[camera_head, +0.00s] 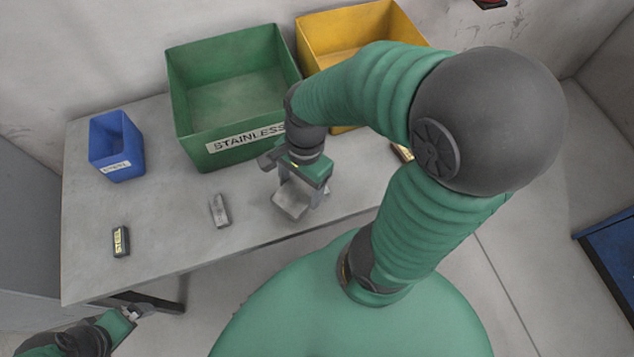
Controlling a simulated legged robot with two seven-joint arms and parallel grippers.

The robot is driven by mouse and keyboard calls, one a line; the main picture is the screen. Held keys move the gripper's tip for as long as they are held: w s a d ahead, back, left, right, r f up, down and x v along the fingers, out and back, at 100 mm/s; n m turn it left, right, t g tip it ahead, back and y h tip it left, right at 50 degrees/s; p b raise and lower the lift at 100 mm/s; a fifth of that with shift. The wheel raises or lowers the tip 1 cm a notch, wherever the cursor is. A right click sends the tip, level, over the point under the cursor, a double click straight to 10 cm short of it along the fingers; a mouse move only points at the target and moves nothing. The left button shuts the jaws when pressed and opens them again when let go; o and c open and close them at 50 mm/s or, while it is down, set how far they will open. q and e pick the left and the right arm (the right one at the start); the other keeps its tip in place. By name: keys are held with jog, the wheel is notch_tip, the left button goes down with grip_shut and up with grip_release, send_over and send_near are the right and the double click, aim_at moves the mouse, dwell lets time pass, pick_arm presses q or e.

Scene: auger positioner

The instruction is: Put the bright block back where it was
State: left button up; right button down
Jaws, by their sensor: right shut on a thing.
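My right gripper (302,192) points down over the front middle of the table and is shut on a light silvery block (290,201). The fingers cover part of this block, and I cannot tell whether it touches the table. A duller grey block (219,210) lies to the left of the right gripper. A dark block with yellow lettering reading STEEL (121,241) lies at the table's left front. My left gripper (133,313) is at the lower left, beside the table's front edge; its jaw opening is not clear.
A green bin labelled STAINLESS (232,141), a small blue bin (120,148) and a yellow bin (345,28) stand on the grey table (165,215). A brass-coloured block (402,152) is partly hidden behind my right arm. The table between the dark and grey blocks is clear.

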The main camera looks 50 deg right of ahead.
jog(key=p, duration=0.2)
jog(key=w+p, duration=0.1)
jog(key=p, duration=0.3)
jog(key=shift+w+a+r, duration=0.25)
jog(key=shift+w+a, duration=0.1)
jog(key=shift+w+a+f+p, duration=0.1)
jog(key=shift+f+p, duration=0.05)
jog(key=shift+p, duration=0.25)
jog(key=w+a, duration=0.1)
jog(key=w, duration=0.1)
jog(key=w+a+f+b, duration=0.1)
jog(key=w, duration=0.1)
jog(key=w+a, duration=0.2)
jog(key=shift+w+f+b, duration=0.15)
jog(key=shift+w+b, duration=0.15)
jog(key=shift+b, duration=0.05)
jog(key=shift+w+a+f, duration=0.1)
jog(key=shift+w, duration=0.05)
notch_tip(320, 180, down, 3)
jog(key=shift+f+b, duration=0.15)
jog(key=shift+b, duration=1)
pick_arm(q)
jog(key=v, duration=0.2)
jog(key=w+v, duration=0.1)
jog(key=v, duration=0.1)
jog(key=shift+d+r, duration=0.15)
jog(key=shift+r, duration=0.15)
